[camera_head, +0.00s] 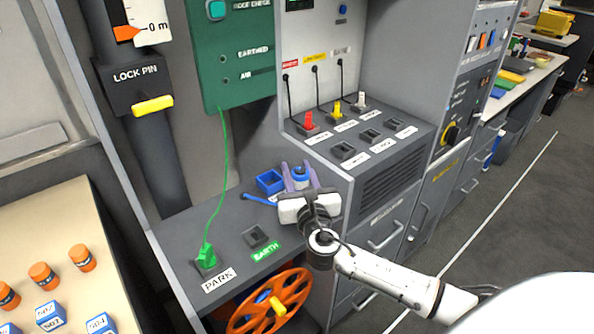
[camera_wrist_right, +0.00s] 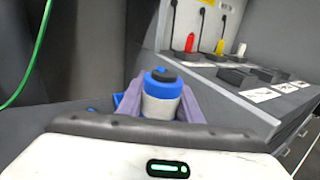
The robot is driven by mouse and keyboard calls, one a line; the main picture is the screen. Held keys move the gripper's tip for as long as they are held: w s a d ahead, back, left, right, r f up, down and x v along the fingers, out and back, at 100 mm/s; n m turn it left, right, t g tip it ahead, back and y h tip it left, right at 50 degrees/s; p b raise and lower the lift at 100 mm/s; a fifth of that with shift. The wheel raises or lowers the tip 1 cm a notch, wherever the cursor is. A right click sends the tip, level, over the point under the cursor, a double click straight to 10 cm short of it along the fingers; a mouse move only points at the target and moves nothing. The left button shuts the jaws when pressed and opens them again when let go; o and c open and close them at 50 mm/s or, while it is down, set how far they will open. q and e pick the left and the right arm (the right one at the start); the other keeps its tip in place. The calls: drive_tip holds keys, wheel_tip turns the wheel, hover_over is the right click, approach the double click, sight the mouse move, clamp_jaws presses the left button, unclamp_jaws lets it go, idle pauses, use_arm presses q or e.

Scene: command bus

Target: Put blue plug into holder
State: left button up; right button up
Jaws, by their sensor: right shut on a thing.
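My right gripper (camera_head: 299,181) is shut on a blue and white cylindrical piece, which I take for the blue plug (camera_head: 300,173). In the right wrist view the plug (camera_wrist_right: 162,95) stands about upright between the purple fingers, with a blue collar and a dark patch on top. A small open blue box (camera_head: 270,180), perhaps the holder, is just left of the gripper on the grey ledge. Part of it shows behind the fingers in the wrist view. I cannot tell whether the plug touches the ledge. My left gripper is not in view.
A green plug (camera_head: 206,256) with a green cord sits at PARK; the EARTH socket (camera_head: 257,237) looks empty. Red (camera_head: 309,121), yellow (camera_head: 336,108) and white (camera_head: 361,100) plugs stand on the raised panel (camera_head: 415,156) to the right. An orange wheel (camera_head: 268,302) is below the ledge.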

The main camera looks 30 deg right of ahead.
drive_tip(key=shift+f+b, duration=1)
drive_tip(key=shift+f, duration=0.6)
drive_tip(key=o, duration=1.3)
drive_tip(key=shift+c, duration=0.2)
drive_tip(key=v, duration=1)
drive_tip(key=shift+s+a, duration=0.1)
drive_tip(key=shift+s, duration=0.05)
